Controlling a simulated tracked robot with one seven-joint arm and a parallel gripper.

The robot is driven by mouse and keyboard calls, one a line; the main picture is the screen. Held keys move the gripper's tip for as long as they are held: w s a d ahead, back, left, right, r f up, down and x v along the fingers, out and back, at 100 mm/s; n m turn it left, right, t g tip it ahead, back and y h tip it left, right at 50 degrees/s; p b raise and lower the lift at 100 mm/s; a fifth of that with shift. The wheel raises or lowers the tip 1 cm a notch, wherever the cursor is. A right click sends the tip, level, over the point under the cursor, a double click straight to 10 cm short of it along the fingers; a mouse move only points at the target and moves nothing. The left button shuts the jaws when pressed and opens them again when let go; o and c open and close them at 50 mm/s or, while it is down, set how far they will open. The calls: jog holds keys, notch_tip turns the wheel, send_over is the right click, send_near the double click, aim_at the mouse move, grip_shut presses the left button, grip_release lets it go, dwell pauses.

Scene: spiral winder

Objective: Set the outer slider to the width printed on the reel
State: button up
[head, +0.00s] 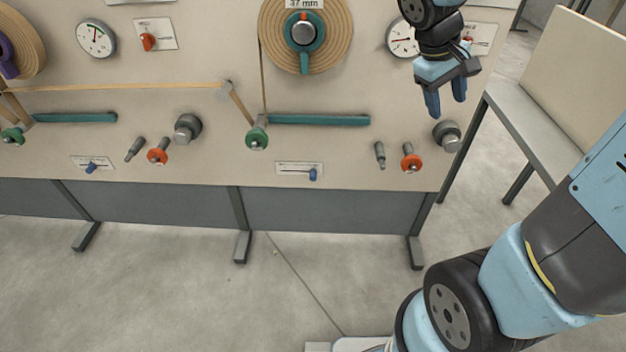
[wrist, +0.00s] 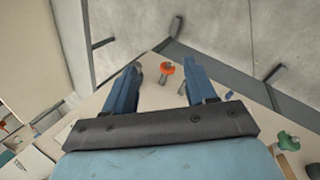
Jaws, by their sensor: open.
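The reel (head: 335,45) of tan band at the top centre carries a label (head: 303,4) reading 37 mm. Below it, a slider plate with a blue knob (head: 312,174) sits low on the panel; the knob is toward the plate's right end. A second slider with a blue knob (head: 91,168) sits on the left station. The frames do not show which one is called outer. My gripper (head: 447,98) is open and empty, above and right of the right slider, near the right gauge. In the wrist view, a small blue piece (wrist: 230,94) shows right of the fingers.
An orange knob (head: 411,162), a grey handle (head: 380,155) and a grey round knob (head: 447,135) stand between my gripper and the right slider. A teal bar (head: 320,120) and green roller (head: 257,138) lie above the slider. A bench (head: 535,130) stands at right.

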aim_at(313, 180)
jog(key=w+a+f+n+t+h, duration=0.25)
jog(key=w+a+f+n, duration=0.2)
jog(key=w+f, duration=0.3)
jog(key=w+a+f+n+t+h, duration=0.2)
jog(key=w+a+f+n+h, duration=0.25)
jog(key=f, duration=0.45)
jog(key=w+a+f+n+t+h, duration=0.25)
jog(key=w+f+n, duration=0.25)
jog(key=w+f, duration=0.35)
jog(key=s+a+f+n+t+y, duration=0.1)
jog(key=a+f+n+t+y, duration=0.2)
jog(key=a+f+n+y, duration=0.5)
jog(key=a+f+n+t+y, duration=0.15)
jog(key=f+n+t, duration=0.35)
jog(key=f, duration=0.8)
jog(key=s+a+f+n+t+y, duration=0.15)
jog(key=a+f+n+y, duration=0.25)
jog(key=a+f+n, duration=0.45)
jog(key=shift+m+t, duration=0.35)
jog(key=shift+m, duration=0.2)
jog(key=w+d, duration=0.1)
jog(key=w, duration=0.3)
jog(key=w+d+f, duration=0.1)
jog(key=w, duration=0.9)
jog(key=shift+w+d+f, duration=0.1)
jog(key=shift+d+f, duration=0.3)
grip_shut()
